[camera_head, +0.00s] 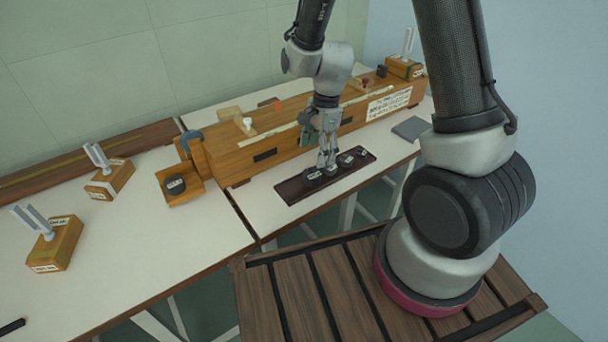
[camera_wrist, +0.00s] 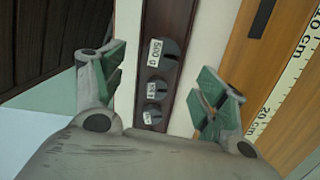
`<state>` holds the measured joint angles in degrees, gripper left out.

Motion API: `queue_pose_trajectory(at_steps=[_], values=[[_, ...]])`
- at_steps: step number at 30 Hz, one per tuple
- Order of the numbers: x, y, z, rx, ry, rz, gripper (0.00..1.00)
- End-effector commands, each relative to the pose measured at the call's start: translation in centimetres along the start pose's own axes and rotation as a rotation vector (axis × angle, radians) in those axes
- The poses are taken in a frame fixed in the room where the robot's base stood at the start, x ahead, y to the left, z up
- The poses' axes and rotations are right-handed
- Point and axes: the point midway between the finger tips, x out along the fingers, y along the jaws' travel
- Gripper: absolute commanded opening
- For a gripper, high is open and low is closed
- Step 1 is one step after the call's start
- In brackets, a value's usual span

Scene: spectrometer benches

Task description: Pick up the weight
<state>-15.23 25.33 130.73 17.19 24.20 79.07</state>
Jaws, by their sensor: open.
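Dark round weights with white labels sit in a row on a dark wooden tray (camera_head: 291,190). In the wrist view the largest weight (camera_wrist: 170,66), labelled 500 g, lies at the top of the row. A middle weight (camera_wrist: 158,90) and a small weight (camera_wrist: 153,117) lie below it on the tray (camera_wrist: 165,15). My gripper (camera_head: 327,163) is open and points down over the tray. In the wrist view its fingers (camera_wrist: 161,80) stand apart on either side of the row, with nothing between them held. In the head view my gripper partly hides the row.
A long wooden instrument (camera_head: 245,155) with a scale stands just behind the tray. A wooden block with a dark weight (camera_head: 175,184) and blocks with metal prongs (camera_head: 55,243) stand at left. A grey flat pad (camera_head: 411,129) lies to the right. The front-left bench is mostly clear.

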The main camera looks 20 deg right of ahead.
Motion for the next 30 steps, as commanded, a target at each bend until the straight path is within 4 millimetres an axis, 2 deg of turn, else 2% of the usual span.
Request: queue_pose_trajectory(at_steps=[5,18,21,28,29,30], values=[[0.6,-0.2,0.0,0.063,0.001,-0.006,0.73],[6.7,-0.4,0.1,0.067,0.001,-0.003,0.73],[7.6,-0.5,0.1,0.066,0.001,-0.005,0.73],[7.8,-0.5,0.2,0.063,0.001,-0.007,0.73],[7.8,-0.5,0.2,0.063,0.001,-0.007,0.71],[7.8,-0.5,0.2,0.064,0.001,-0.007,0.64]])
